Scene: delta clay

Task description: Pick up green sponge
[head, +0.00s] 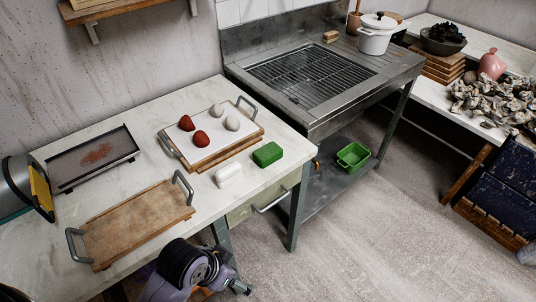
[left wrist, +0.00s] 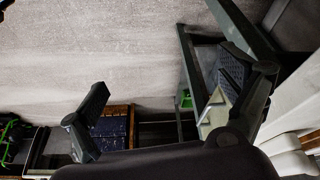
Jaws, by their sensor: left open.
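The green sponge (head: 267,154) is a small block lying flat near the front right edge of the pale worktable (head: 150,112) in the head view. It lies beside a white block-like item (head: 228,175). My left gripper (left wrist: 170,105) shows in the left wrist view with its two dark fingers spread wide and nothing between them. The sponge cannot be made out in that view. A purple and black arm part of mine shows at the bottom of the head view, below the table's front edge and apart from the sponge. My right gripper is not seen.
A tray with red and white egg-like items (head: 200,139) stands behind the sponge. A wooden handled tray (head: 135,222) and a dark-framed tray (head: 92,158) lie to the left. A metal grill table (head: 310,80) adjoins at right, with a green bin (head: 353,156) on its lower shelf. Floor in front is open.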

